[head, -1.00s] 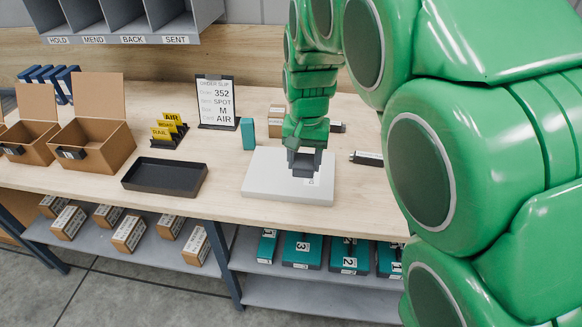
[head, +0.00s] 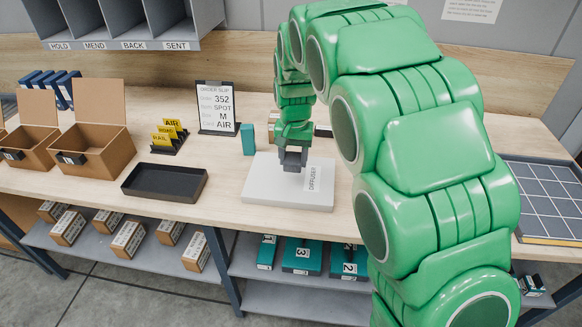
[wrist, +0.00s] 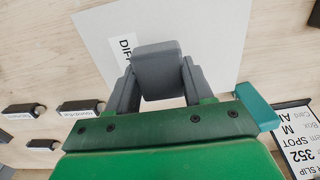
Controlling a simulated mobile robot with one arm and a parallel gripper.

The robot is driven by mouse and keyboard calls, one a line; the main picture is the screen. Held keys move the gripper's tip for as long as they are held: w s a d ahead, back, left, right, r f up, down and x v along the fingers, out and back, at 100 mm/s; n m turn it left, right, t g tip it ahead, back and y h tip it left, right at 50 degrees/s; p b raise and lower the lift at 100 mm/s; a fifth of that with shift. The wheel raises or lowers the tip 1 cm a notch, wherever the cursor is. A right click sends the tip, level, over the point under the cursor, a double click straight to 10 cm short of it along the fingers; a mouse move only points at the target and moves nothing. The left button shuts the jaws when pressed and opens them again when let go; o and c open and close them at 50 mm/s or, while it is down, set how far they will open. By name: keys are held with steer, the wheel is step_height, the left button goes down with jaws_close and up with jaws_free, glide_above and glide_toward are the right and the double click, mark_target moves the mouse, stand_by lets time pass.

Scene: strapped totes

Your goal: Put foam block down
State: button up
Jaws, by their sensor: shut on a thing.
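The foam block (wrist: 158,68) is a small dark grey block between the fingers of my gripper (wrist: 158,92) in the wrist view. In the head view, my gripper (head: 292,163) points down over a pale grey slab (head: 262,190) labelled DIFFUSER, left of the label. My gripper is shut on the block. The slab also shows in the wrist view (wrist: 205,35), beyond the block. I cannot tell whether the block touches the slab, and its underside is hidden.
A black tray (head: 165,196) lies left of the slab. An order slip stand (head: 216,108) and a teal box (head: 247,137) stand behind it. Open cardboard boxes (head: 95,150) are at the left. Bare table lies between tray and slab.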

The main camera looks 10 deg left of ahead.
mark_target(291, 176)
steer(key=shift+w+a+f, duration=0.25)
steer(key=shift+w+f, duration=0.45)
steer(key=shift+f, duration=0.15)
steer(key=shift+w+a+f, duration=0.25)
steer(key=shift+w+f, duration=0.4)
steer(key=shift+f, duration=1.8)
steer(key=o, duration=1.1)
step_height(291, 176, up, 11)
steer(key=shift+f, duration=0.2)
steer(key=shift+r, duration=0.75)
steer(key=shift+d, duration=0.1)
